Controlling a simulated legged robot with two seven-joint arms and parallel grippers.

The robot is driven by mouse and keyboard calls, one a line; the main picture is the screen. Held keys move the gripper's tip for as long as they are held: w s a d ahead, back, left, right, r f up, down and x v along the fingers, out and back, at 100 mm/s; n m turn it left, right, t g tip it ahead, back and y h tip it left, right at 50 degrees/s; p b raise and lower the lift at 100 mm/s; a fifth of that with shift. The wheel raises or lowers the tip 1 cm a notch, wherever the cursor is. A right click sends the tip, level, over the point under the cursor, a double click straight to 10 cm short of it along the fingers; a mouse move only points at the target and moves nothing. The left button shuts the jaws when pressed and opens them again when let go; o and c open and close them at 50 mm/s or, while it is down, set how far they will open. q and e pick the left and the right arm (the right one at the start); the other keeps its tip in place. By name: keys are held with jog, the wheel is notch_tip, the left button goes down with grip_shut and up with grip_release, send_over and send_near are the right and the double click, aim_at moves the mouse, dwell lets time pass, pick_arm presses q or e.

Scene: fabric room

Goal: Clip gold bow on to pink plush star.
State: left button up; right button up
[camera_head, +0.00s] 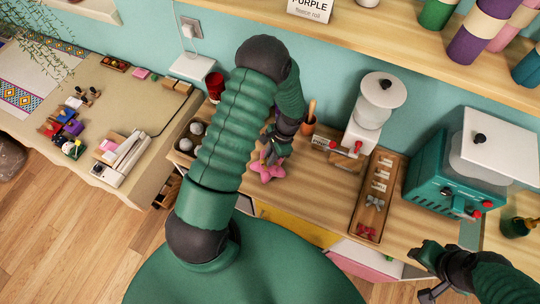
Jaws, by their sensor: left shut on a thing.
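The pink plush star (266,170) is on the wooden worktop, left of the middle of the head view. My left gripper (270,154) is shut at the star's upper part, and its fingers cover some of it. I cannot make out a gold bow.
A white and wooden device (372,115) stands behind the tray. A teal machine (455,165) stands to its right. An orange-brown cup (309,124) is behind the star. A shelf with fabric rolls (478,40) overhangs the back. Bare worktop lies between star and tray.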

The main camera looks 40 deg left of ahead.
pick_arm(q)
jog(key=shift+f+b, duration=0.3)
jog(key=shift+f, duration=0.2)
dwell(0.8)
jog(key=o, duration=0.9)
jog(key=shift+r, duration=0.1)
jog(key=b+v, duration=0.2)
jog(key=v, duration=1.4)
jog(key=shift+w+r, duration=0.2)
jog(key=shift+r, duration=0.1)
